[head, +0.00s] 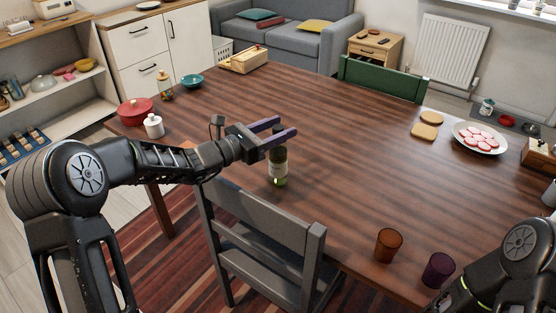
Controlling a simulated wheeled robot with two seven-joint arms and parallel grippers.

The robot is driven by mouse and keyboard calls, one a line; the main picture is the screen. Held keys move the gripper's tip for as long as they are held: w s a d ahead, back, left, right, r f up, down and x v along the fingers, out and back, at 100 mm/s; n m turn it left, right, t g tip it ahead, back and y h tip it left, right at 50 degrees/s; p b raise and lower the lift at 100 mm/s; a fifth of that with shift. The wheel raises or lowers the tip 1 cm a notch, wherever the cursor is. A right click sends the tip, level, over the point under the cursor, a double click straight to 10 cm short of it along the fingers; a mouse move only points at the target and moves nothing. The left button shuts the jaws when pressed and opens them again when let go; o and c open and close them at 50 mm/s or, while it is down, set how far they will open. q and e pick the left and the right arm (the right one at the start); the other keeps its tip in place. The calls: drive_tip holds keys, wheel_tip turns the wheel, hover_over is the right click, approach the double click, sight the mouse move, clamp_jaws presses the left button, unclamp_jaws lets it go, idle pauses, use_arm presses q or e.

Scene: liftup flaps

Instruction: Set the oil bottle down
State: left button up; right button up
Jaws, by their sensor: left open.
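A green glass bottle with a pale label, likely the oil bottle (279,171), stands upright on the dark wooden table (340,150), near its front edge by the grey chair. My left gripper (286,131) reaches in from the left with its purple fingers open and spread at the height of the bottle's upper part. The fingers partly hide the bottle's neck, and I cannot tell whether they touch it. My right arm shows at the lower right, but its gripper is out of view.
A grey chair (262,245) stands at the front edge. An orange cup (388,245) and a purple cup (438,270) stand front right. A plate of red-and-white slices (480,138) is at right. A red pot (135,111) and white jar (154,126) are at left. The table's middle is clear.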

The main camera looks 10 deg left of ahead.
use_arm(q)
drive_tip(key=shift+c, duration=0.3)
clamp_jaws()
idle(0.5)
drive_tip(key=shift+r, duration=0.1)
idle(0.7)
